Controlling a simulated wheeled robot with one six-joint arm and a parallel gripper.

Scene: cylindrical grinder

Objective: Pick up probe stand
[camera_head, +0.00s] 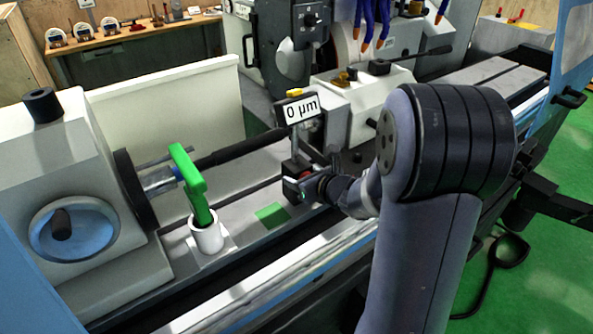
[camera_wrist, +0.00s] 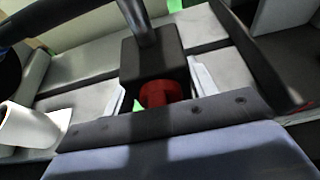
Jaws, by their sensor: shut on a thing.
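The probe stand has a black block base (camera_wrist: 150,58) with a red knob (camera_wrist: 158,94) and a grey post. In the head view its post (camera_head: 295,145) rises to a display (camera_head: 301,108) reading 0 µm, with a yellow piece on top. My gripper (camera_head: 300,188) is at the base of the stand, over the machine bed. In the wrist view, pale fingers of my gripper (camera_wrist: 160,85) lie on both sides of the base and are shut on it. The stand looks upright. I cannot tell whether its underside touches the bed.
A green tool (camera_head: 188,180) stands in a white cup (camera_head: 208,238) left of the stand. A green patch (camera_head: 272,215) lies flat on the bed between them. The headstock (camera_head: 60,150) is at the left. Grinder parts (camera_head: 370,100) stand close behind and right of the stand.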

